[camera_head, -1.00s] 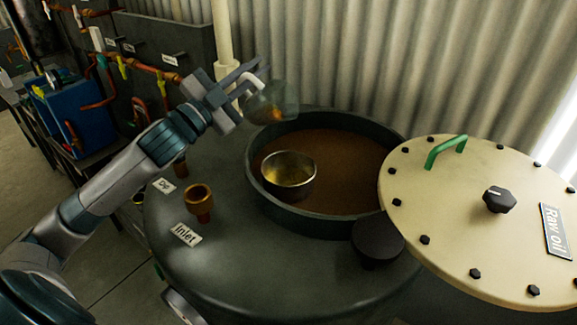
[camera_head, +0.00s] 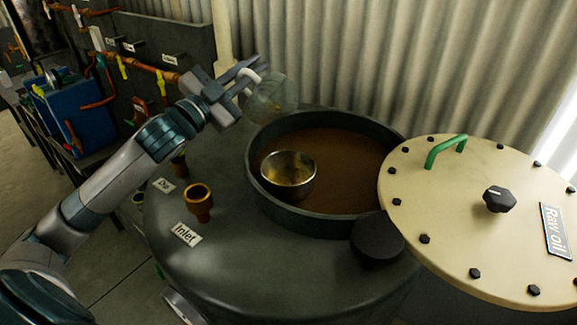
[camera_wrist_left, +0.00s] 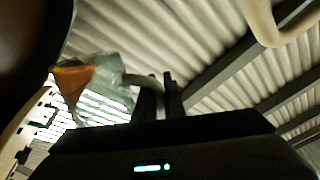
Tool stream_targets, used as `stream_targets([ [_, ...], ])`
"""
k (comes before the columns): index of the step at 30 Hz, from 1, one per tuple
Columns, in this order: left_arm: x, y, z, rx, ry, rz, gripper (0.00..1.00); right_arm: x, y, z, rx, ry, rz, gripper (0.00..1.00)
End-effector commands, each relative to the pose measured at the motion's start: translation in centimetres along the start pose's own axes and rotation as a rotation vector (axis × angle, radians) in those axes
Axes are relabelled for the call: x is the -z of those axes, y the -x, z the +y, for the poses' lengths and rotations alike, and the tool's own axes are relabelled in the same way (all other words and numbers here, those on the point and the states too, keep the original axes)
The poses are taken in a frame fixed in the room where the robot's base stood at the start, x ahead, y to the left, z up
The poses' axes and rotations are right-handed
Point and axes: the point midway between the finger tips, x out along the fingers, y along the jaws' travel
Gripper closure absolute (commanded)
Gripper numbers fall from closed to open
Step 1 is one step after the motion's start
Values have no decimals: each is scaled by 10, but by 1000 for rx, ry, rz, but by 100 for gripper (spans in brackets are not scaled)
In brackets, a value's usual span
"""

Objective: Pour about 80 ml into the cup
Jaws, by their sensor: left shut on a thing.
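My left gripper (camera_head: 246,78) is shut on the handle of a clear glass jug (camera_head: 273,101) and holds it in the air, tilted, above and left of the cup. A little amber liquid shows faintly in the jug. In the left wrist view, the jug (camera_wrist_left: 100,85) holds orange liquid at its left end, and the gripper fingers (camera_wrist_left: 160,97) close on its pale handle. The cup (camera_head: 290,187) is a round metal bowl with yellowish liquid inside. It stands within the tank's open hatch. Jug and cup are apart. My right gripper is not in view.
The raised hatch rim (camera_head: 262,205) surrounds brown contents. A cream lid labelled "Raw oil" (camera_head: 480,220) with a green handle lies to the right. A black knob (camera_head: 377,240) and a copper inlet fitting (camera_head: 199,200) are in front. A corrugated wall (camera_head: 340,60) stands behind.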

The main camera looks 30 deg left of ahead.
Motion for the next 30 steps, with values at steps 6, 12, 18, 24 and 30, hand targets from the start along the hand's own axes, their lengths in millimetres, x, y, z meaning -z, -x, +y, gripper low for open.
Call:
stream_targets([
  [6, 0, 0, 0, 0, -1, 1, 100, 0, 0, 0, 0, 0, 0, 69],
  [12, -1, 0, 0, 0, 18, -5, 100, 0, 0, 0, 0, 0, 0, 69],
  [18, -10, -1, -2, 0, 109, -38, 100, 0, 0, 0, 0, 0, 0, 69],
  [24, -19, -5, -15, -1, 245, -86, 100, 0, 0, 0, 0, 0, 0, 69],
  [30, -29, -11, -31, -2, 420, -148, 100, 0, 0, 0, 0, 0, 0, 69],
])
